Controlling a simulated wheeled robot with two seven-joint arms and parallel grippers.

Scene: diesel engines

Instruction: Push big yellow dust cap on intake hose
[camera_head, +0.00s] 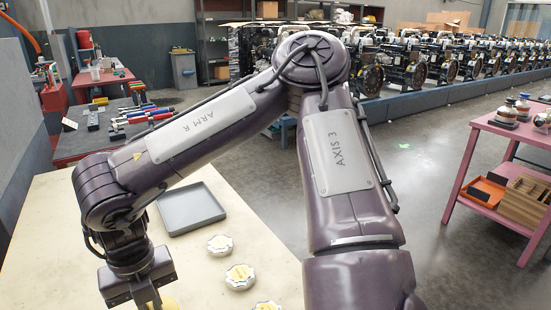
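My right arm, marked ARM R, reaches over a pale table. My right gripper (150,301) points down at the bottom left, its fingertips cut off by the frame edge. A small piece of a yellow thing (170,303) shows beside and under the gripper; it may be the big yellow dust cap, but I cannot tell whether it is held. Several round silvery caps with yellow tops lie in a row to the right: a far one (220,245), a middle one (239,277) and a near one (267,305), partly cut off. No intake hose is visible. My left gripper is out of view.
A grey tray (189,223) lies on the pale table (60,230) behind the caps. A dark bench with tools (140,115) stands beyond. A pink cart (500,131) with bottles is at right. Engines (405,68) line the back. The floor between is open.

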